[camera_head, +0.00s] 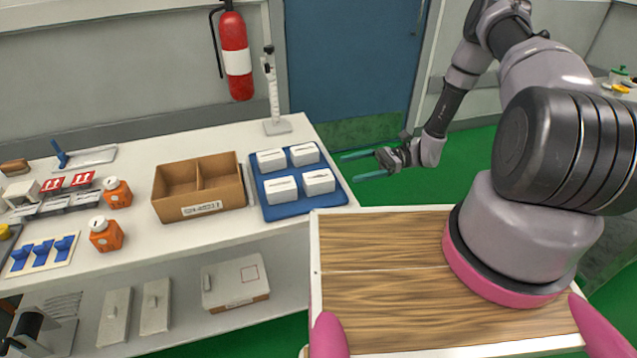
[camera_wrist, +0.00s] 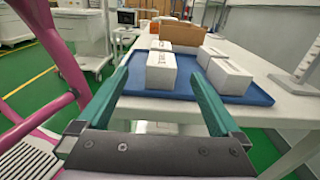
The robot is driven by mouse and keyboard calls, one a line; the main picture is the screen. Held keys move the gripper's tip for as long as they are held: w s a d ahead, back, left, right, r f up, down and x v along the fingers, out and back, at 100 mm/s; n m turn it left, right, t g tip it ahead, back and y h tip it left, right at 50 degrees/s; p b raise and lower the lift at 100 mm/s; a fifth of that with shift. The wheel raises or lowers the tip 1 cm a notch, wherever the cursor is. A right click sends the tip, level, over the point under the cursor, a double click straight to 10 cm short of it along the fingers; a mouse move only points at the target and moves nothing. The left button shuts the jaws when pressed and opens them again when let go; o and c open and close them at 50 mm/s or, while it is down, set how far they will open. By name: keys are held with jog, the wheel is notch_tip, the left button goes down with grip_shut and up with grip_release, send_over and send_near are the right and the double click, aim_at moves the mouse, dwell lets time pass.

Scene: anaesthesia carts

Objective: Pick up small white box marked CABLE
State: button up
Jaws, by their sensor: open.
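Several small white boxes stand apart on a blue tray (camera_head: 333,199) at the right end of the white table. They are a front right box (camera_head: 318,181), a back right box (camera_head: 304,154), a front left box (camera_head: 282,189) and a back left box (camera_head: 271,160). Their small dark markings are too small to read, so I cannot tell which says CABLE. My gripper (camera_head: 348,168) is open and empty just right of the tray. In the wrist view the front right box (camera_wrist: 161,74) appears ahead between the green fingers, with the back right box (camera_wrist: 229,76) to its right.
A cardboard box with a divider (camera_head: 200,188) stands left of the tray. Orange bottles (camera_head: 105,234) stand farther left. A white stand (camera_head: 277,122) rises behind the tray. My wooden-topped base adjoins the table's right end.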

send_near(304, 180)
jog(key=shift+s+a+r, duration=0.25)
jog(key=shift+s+a, duration=0.05)
jog(key=shift+s, duration=0.25)
jog(key=x, duration=0.5)
jog(key=shift+w+a+f, duration=0.1)
jog(key=shift+w+f, duration=0.05)
jog(key=shift+w, duration=0.05)
jog(key=c, duration=1.5)
jog(key=shift+c, duration=0.2)
